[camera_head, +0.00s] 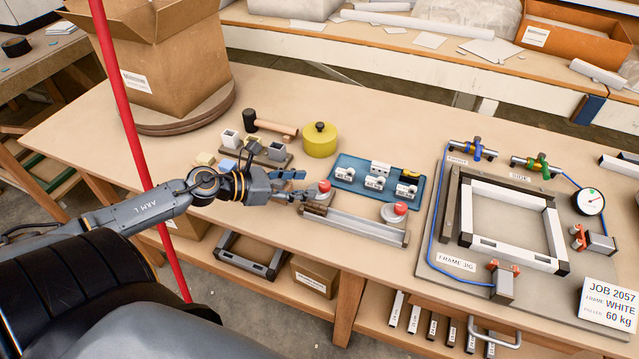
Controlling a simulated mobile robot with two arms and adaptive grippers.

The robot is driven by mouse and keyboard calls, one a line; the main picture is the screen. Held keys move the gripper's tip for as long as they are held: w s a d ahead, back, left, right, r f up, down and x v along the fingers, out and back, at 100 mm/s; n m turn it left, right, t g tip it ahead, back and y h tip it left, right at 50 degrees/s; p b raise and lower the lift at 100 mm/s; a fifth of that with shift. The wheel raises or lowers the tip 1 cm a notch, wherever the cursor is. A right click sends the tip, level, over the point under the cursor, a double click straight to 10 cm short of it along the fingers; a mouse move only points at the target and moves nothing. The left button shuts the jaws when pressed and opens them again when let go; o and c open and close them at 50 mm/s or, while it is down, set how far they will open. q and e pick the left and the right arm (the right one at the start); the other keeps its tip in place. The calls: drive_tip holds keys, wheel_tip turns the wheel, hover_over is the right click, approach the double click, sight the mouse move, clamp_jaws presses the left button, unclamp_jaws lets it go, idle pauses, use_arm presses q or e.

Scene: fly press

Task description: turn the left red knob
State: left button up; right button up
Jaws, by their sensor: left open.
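The left red knob (324,186) sits on a round grey base at the left end of a long grey metal fixture (355,226) on the table. A second red knob (400,208) sits on a similar round base at the fixture's right end. My left gripper (304,184) is open, its fingers pointing right, just left of the left knob. The fingers partly cover the knob's base, and I cannot tell whether they touch it. My right gripper is not in view.
A blue tray (345,181) with white blocks lies behind the fixture. A frame jig (430,255) with a gauge lies at right. A red pole (130,130) rises at left. A cardboard box (165,60) stands behind it.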

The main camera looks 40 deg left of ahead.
sight(322, 184)
use_arm(q)
drive_tip(key=shift+p+x, duration=0.3)
drive_tip(key=shift+x, duration=2.35)
clamp_jaws()
